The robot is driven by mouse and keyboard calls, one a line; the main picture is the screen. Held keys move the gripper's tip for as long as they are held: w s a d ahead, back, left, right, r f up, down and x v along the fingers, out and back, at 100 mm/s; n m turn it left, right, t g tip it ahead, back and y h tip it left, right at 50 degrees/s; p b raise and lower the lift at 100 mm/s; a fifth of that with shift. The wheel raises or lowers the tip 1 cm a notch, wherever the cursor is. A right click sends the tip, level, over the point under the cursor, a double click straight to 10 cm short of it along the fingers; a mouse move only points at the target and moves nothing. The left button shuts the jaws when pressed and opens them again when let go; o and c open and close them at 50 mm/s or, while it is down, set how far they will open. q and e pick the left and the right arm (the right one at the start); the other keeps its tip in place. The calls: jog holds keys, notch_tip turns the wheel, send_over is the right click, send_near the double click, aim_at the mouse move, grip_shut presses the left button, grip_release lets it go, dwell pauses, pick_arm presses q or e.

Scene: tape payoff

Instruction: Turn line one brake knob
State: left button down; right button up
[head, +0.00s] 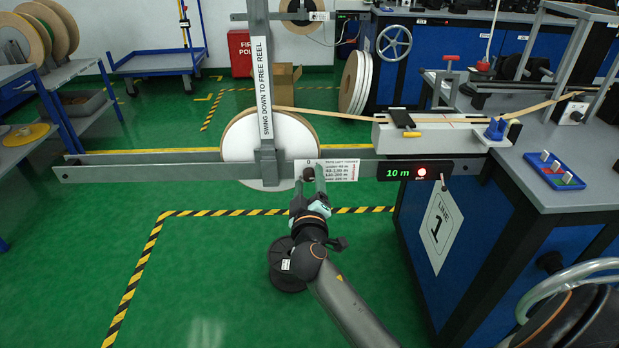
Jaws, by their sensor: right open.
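The line one brake knob (308,174) is a small dark knob on the front of the grey horizontal rail, just left of a white printed label (340,170). My right gripper (311,185) reaches up from below, its fingertips at the knob. The jaws are open; whether the fingers touch the knob or stand just short of it, I cannot tell. The white reel (240,150) hangs behind the rail, partly hidden by the upright arm marked "SWING DOWN TO FREE REEL" (264,80). My left gripper is not in view.
A display (415,170) reading "10 m" with a red light sits right of the label. The line 1 bench (560,190) fills the right side, with a tape guide (440,133) on top. A curved metal ring (570,285) is at lower right. Green floor lies open at left.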

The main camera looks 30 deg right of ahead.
grip_shut()
dwell(0.6)
